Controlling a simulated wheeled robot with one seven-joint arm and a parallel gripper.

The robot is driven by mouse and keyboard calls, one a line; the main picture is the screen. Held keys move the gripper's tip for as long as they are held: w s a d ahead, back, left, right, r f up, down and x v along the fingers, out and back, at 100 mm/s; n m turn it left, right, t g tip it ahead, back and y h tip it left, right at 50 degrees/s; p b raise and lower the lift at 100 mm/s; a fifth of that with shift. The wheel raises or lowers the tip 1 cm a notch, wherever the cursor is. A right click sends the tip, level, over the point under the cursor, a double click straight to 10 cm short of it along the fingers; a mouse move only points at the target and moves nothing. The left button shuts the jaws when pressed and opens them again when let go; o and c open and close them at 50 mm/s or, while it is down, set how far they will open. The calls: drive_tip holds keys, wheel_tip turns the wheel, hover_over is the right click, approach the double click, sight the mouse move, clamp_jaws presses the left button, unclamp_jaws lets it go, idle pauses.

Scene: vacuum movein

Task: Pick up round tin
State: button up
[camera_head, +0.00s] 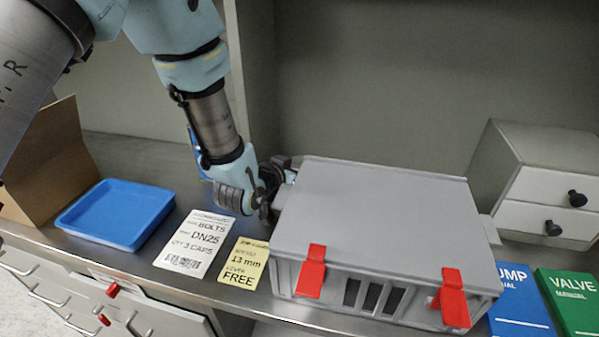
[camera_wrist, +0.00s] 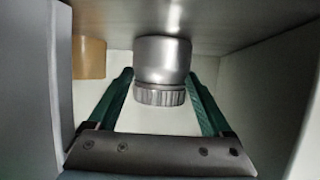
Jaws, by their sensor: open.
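A silver-grey round tin (camera_wrist: 163,58) with a ridged band at one end is in the middle of the wrist view. My gripper (camera_wrist: 160,76) is open, with one green finger on each side of the tin. Narrow gaps show between the fingers and the tin, and I cannot see contact. In the head view my gripper (camera_head: 276,176) is low over the counter at the left rear corner of a grey case. The case hides the fingertips and the tin there.
The grey case (camera_head: 375,215) with red latches stands right beside my gripper. A blue tray (camera_head: 115,212), a cardboard box (camera_head: 50,165), a white label card (camera_head: 195,243) and a yellow card (camera_head: 244,264) lie left. A drawer unit (camera_head: 545,180) and manuals (camera_head: 520,305) are right.

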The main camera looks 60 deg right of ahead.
drive_tip(key=c, duration=1.1)
drive_tip(key=shift+r, duration=0.1)
drive_tip(key=shift+c, duration=0.2)
